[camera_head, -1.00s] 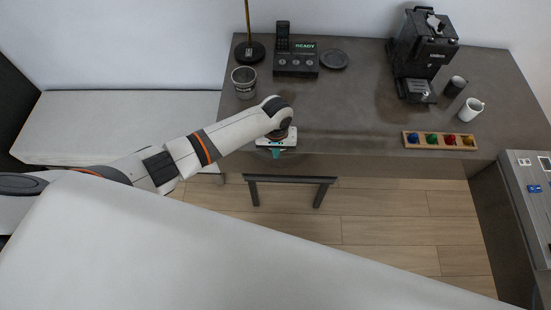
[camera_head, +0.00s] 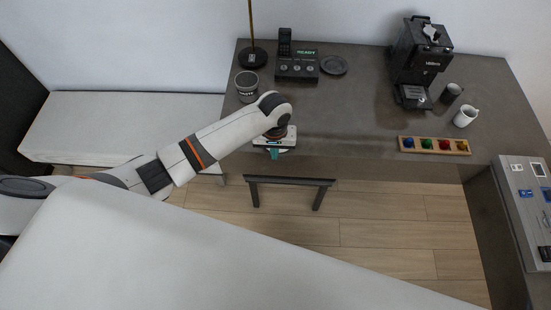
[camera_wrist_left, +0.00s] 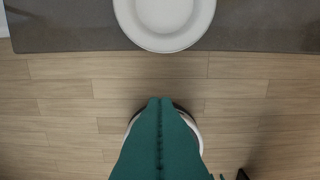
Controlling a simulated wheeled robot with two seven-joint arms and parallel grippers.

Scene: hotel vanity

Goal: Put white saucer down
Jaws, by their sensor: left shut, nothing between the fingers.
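The white saucer (camera_wrist_left: 165,14) shows at the top of the left wrist view. It lies at the front edge of the grey table, its near rim reaching slightly past that edge in the picture. My left gripper (camera_wrist_left: 160,103) has teal fingers that are shut and empty. They are apart from the saucer in this view, on the floor side of the table edge. In the head view my left gripper (camera_head: 273,153) is at the table's front edge, and my wrist mostly hides the saucer there. My right gripper is not in view.
A ribbed cup (camera_head: 246,86) stands behind my left wrist. A coffee machine (camera_head: 419,62), mugs and a wooden pod tray (camera_head: 434,146) stand to the right. The table's middle is clear.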

